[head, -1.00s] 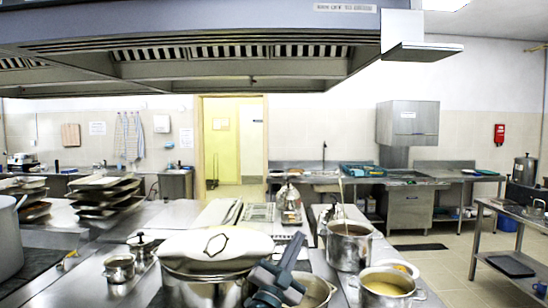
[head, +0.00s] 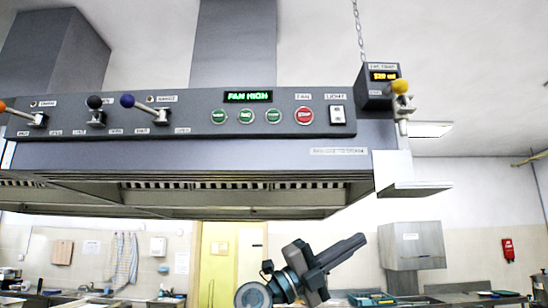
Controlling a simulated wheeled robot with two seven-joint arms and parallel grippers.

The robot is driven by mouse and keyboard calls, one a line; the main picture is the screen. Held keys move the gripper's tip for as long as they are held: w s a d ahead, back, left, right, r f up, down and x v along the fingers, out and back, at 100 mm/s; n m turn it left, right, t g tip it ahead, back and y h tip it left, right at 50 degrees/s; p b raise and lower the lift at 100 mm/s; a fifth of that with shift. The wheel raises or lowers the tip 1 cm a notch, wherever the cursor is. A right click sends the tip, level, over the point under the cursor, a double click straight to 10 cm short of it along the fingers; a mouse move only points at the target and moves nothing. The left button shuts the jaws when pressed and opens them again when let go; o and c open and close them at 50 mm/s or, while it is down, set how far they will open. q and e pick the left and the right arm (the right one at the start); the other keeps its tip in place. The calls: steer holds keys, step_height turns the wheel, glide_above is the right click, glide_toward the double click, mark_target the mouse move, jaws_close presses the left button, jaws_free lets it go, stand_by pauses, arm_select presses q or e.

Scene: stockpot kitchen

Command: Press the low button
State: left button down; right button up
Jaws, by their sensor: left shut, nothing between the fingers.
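The control panel (head: 175,130) runs along the front of the extractor hood. It has three round green buttons in a row: left (head: 218,116), middle (head: 246,115) and right (head: 273,115). Their lettering is too small to read surely, so I cannot tell which is low. A red button (head: 304,115) is to their right. The lit display (head: 248,96) above the green buttons reads "FAN HIGH". My left gripper (head: 362,240) is shut and empty, below the hood in the picture, apart from the buttons and pointing up to the right. My right gripper is not in view.
A white switch (head: 338,114) is right of the red button. Levers with an orange, a black (head: 94,102) and a blue knob (head: 127,100) stick out at the left. A yellow-knobbed lever (head: 400,87) hangs by a small display box (head: 378,85) at the right.

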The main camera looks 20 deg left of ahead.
arm_select(q)
steer(key=s+a+r+m+t+y, duration=0.1)
steer(key=s+r+y, duration=0.2)
steer(key=r, duration=0.5)
steer(key=s+a+r+y, duration=0.1)
steer(key=s+r+y, duration=0.1)
steer(key=r, duration=0.6)
steer(key=s+a+r+n+t+y, duration=0.4)
steer(key=s+a+r+y, duration=0.5)
steer(key=r, duration=0.6)
steer(key=s+a+t, duration=0.1)
steer(key=s+a, duration=0.1)
steer(key=a, duration=0.1)
steer(key=shift+r+n+t, duration=0.2)
steer(key=shift+n+t, duration=0.1)
steer(key=shift+n, duration=0.1)
steer(key=shift+w, duration=0.15)
steer(key=p, duration=0.5)
glide_toward(273, 116)
steer(key=shift+w+d+r, duration=0.25)
steer(key=shift+w+d, duration=0.8)
steer(key=shift+w, duration=0.1)
steer(key=shift+w+d+r, duration=0.25)
steer(key=shift+w+d, duration=0.8)
steer(key=shift+w, duration=0.05)
